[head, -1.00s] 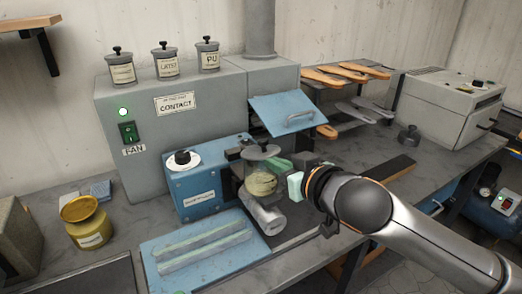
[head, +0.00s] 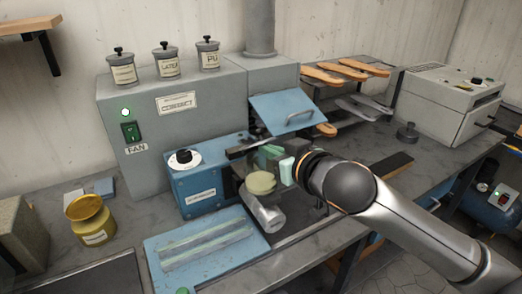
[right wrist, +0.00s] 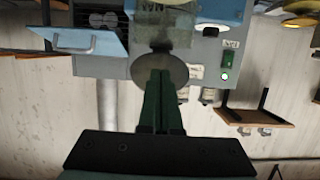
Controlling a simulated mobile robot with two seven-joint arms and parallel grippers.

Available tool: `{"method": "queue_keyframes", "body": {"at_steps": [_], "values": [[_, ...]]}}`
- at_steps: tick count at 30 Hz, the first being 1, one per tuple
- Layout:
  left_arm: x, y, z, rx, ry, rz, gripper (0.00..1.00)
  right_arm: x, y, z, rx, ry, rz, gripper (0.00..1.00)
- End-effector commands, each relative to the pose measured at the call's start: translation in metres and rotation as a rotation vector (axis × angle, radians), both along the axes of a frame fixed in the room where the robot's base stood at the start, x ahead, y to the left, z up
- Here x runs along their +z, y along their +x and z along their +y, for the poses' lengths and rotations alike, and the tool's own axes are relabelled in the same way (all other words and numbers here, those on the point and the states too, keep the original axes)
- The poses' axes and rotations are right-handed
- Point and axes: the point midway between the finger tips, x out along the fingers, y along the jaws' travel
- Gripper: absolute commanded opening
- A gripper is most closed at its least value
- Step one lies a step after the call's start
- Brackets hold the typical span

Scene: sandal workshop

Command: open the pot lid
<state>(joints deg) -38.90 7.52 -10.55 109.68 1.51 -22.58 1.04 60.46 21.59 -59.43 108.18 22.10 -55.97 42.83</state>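My left gripper is not in view.
A yellow jar (head: 92,225) stands at left. A small dark knobbed piece (head: 408,134) sits on the bench at right.

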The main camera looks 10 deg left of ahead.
Motion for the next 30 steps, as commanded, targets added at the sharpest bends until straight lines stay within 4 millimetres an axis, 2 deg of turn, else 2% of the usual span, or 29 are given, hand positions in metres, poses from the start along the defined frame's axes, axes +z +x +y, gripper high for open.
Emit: {"method": "queue_keyframes", "body": {"at_steps": [9, 23, 30], "values": [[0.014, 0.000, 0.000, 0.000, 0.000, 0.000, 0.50, 0.011, 0.010, 0.007, 0.001, 0.001, -0.001, 0.00], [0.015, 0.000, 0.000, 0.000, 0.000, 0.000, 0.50, 0.011, 0.012, 0.009, 0.001, 0.001, -0.001, 0.00], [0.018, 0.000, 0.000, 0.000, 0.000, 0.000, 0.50, 0.016, 0.020, 0.015, 0.000, 0.002, 0.000, 0.00]]}}
